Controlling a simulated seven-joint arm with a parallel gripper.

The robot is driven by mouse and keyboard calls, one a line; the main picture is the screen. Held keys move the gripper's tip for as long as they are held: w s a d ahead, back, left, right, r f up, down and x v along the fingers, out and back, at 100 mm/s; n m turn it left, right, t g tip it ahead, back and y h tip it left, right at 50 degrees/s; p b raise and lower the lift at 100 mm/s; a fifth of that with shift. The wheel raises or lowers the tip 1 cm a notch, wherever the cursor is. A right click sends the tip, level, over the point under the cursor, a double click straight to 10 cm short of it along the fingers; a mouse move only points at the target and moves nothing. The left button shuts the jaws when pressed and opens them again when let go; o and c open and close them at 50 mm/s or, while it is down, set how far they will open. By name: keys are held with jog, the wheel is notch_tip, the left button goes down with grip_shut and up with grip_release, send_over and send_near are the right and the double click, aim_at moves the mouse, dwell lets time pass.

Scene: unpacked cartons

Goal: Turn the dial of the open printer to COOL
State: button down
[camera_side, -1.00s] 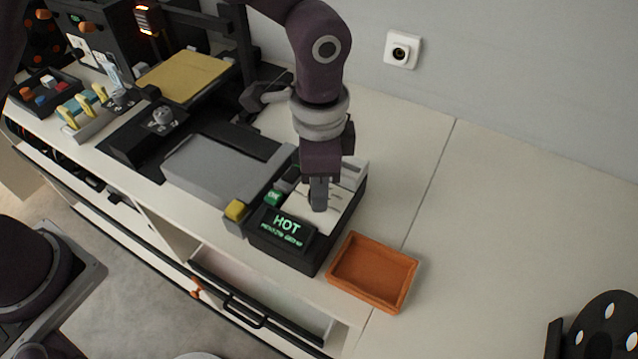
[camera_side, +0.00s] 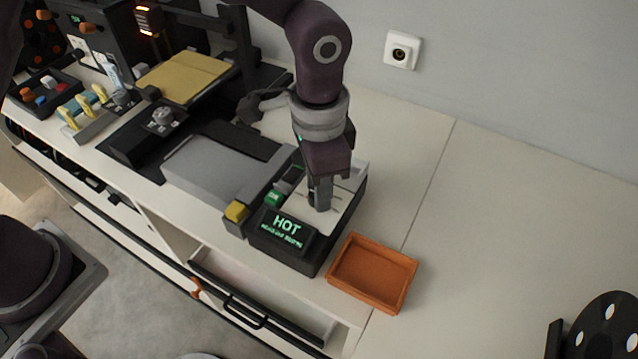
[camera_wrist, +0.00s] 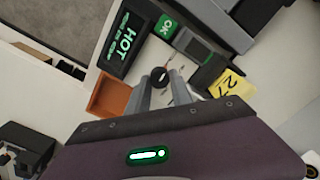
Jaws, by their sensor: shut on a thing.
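The open printer is the dark box with a white top panel (camera_side: 338,218), under my gripper in the side view. Its black front display (camera_side: 282,229) reads HOT in green, with a smaller line below that I cannot read. The display also shows in the wrist view (camera_wrist: 125,44). The dial is a small black knob (camera_wrist: 160,77) on the white panel, with a light mark on it. My gripper (camera_side: 320,207) points down at the panel and is shut on the dial; its two fingers (camera_wrist: 159,82) flank the knob in the wrist view. In the side view the fingers hide the dial.
A green OK button (camera_side: 274,197) and a yellow block (camera_side: 236,211) are beside the panel. An orange tray (camera_side: 372,272) stands right of the printer. A grey flat-topped unit (camera_side: 215,170) lies to the left. A drawer (camera_side: 262,300) is open below.

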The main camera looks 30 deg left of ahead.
jog(key=c, duration=1.1)
grip_release()
jog(key=shift+c, duration=0.2)
notch_tip(320, 180, up, 7)
jog(key=shift+f, duration=0.1)
jog(key=shift+r, duration=0.2)
